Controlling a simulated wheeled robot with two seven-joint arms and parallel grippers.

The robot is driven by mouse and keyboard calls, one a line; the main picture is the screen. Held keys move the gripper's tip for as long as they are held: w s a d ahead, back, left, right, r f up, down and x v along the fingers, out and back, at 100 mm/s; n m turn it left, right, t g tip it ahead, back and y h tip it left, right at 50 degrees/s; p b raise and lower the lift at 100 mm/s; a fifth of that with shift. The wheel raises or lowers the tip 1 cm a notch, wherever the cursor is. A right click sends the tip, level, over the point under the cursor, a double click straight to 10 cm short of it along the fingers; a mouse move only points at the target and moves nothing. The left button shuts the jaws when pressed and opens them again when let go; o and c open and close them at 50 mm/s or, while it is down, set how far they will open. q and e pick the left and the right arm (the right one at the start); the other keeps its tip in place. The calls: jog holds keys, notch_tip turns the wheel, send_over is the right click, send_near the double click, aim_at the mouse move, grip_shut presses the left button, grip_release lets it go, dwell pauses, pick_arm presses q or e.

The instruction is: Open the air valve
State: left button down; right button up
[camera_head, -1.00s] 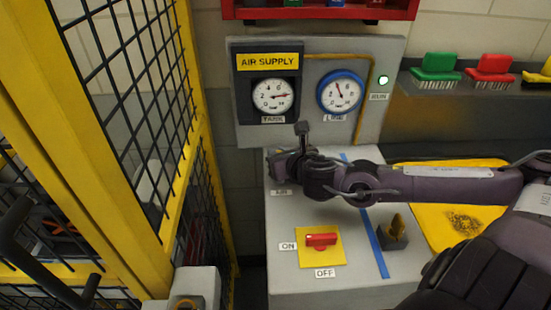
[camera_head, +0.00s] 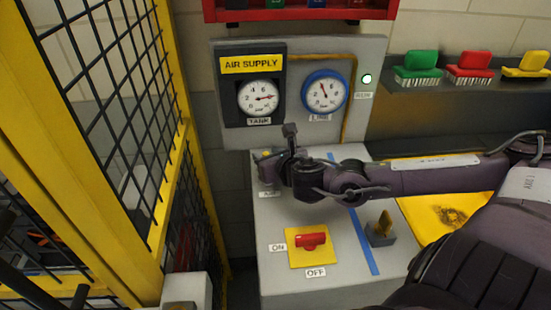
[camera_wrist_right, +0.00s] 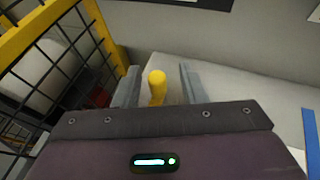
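The yellow valve handle (camera_wrist_right: 156,86) stands up between the two grey fingers of my right gripper (camera_wrist_right: 158,88) in the right wrist view. The fingers are apart, with a gap on each side of the handle. In the head view my right gripper (camera_head: 268,170) is at the back left of the grey console, over the partly hidden AIR label (camera_head: 268,194). A bit of yellow (camera_head: 266,153) shows there; my gripper hides the rest of the valve. My left gripper cannot be made out; only dark shapes show at the lower left edge.
The console (camera_head: 345,268) also has a red switch (camera_head: 311,240) on a yellow ON/OFF plate and a yellow lever (camera_head: 382,229) beyond a blue stripe. The air supply panel (camera_head: 300,55) stands behind, with two gauges and a lit RUN lamp (camera_head: 367,79). A yellow mesh fence (camera_head: 180,150) is close on the left.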

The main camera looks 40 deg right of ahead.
jog(key=shift+s+r, duration=0.25)
jog(key=shift+s, duration=0.15)
jog(key=v, duration=0.1)
jog(key=p+v, duration=0.1)
jog(key=v, duration=0.3)
jog(key=shift+w+a+f+p, duration=0.1)
jog(key=shift+a+p, duration=0.15)
jog(key=shift+p, duration=0.15)
jog(key=shift+s+r, duration=0.25)
jog(key=shift+s, duration=0.35)
